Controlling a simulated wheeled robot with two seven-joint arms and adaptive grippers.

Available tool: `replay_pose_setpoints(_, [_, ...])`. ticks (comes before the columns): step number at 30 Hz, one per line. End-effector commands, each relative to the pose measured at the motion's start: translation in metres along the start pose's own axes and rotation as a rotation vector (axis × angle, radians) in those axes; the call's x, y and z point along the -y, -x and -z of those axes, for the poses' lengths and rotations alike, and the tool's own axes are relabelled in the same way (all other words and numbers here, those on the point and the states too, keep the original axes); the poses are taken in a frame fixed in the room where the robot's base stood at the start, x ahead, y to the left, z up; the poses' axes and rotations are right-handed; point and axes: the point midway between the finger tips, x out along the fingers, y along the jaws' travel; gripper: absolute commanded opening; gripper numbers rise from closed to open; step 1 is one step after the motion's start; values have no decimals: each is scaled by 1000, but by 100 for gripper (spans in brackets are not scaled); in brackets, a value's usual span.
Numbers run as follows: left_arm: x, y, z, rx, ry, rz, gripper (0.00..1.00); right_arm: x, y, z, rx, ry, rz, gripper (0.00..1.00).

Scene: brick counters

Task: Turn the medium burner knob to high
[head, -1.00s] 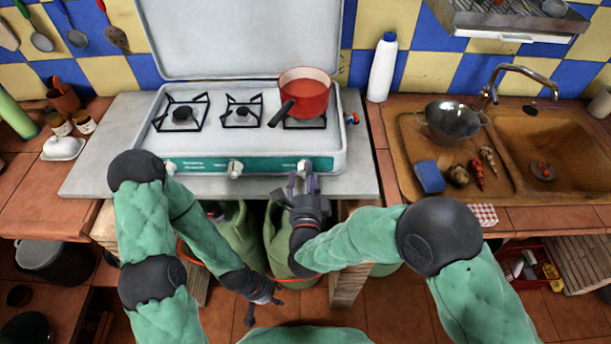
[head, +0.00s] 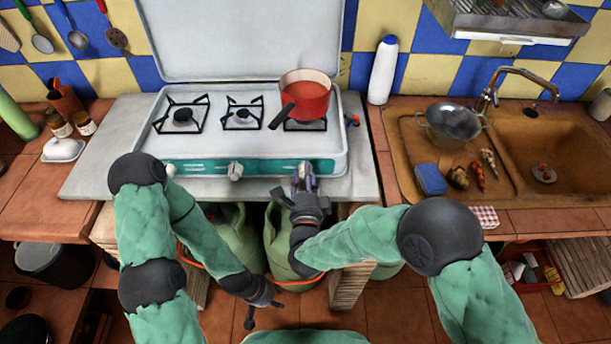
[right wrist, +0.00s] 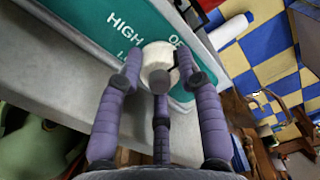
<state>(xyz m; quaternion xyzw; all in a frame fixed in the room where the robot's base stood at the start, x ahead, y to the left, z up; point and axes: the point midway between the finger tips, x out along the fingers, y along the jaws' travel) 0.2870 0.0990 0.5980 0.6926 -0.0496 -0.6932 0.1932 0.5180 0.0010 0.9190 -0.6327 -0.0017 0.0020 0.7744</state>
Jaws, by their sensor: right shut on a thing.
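The white stove has a green front panel (head: 270,167) with three white knobs. My right gripper (head: 304,178) is at the right knob, below the burner with the red pot. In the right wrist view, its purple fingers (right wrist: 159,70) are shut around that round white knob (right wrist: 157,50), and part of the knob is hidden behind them. The label "HIGH" is readable left of the knob, and part of "OFF" shows above it. The middle knob (head: 235,171) and left knob (head: 171,169) are free. My left gripper (head: 264,306) hangs low before the counter, its fingers spread and empty.
The red pot (head: 313,101) stands on the right burner, its dark handle pointing to the front left. A white bottle (head: 382,72) stands right of the stove. Green gas cylinders (head: 280,240) stand below the counter, near both forearms. The other two burners are empty.

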Motion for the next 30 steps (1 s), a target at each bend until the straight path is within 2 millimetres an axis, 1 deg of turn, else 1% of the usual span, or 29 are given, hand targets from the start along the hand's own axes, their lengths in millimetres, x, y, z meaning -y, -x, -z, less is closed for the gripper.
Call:
replay_pose_setpoints(10, [0, -1, 0, 0, 0, 0, 40, 0, 0, 2, -6, 44, 1, 3])
replay_pose_setpoints(16, [1, -2, 0, 0, 0, 0, 40, 1, -1, 2, -7, 123, 1, 3])
replay_pose_setpoints(20, [1, -4, 0, 0, 0, 0, 40, 1, -1, 2, -7, 220, 1, 3])
replay_pose_setpoints(30, [2, -5, 0, 0, 0, 0, 40, 2, -1, 2, -9, 542, 0, 3])
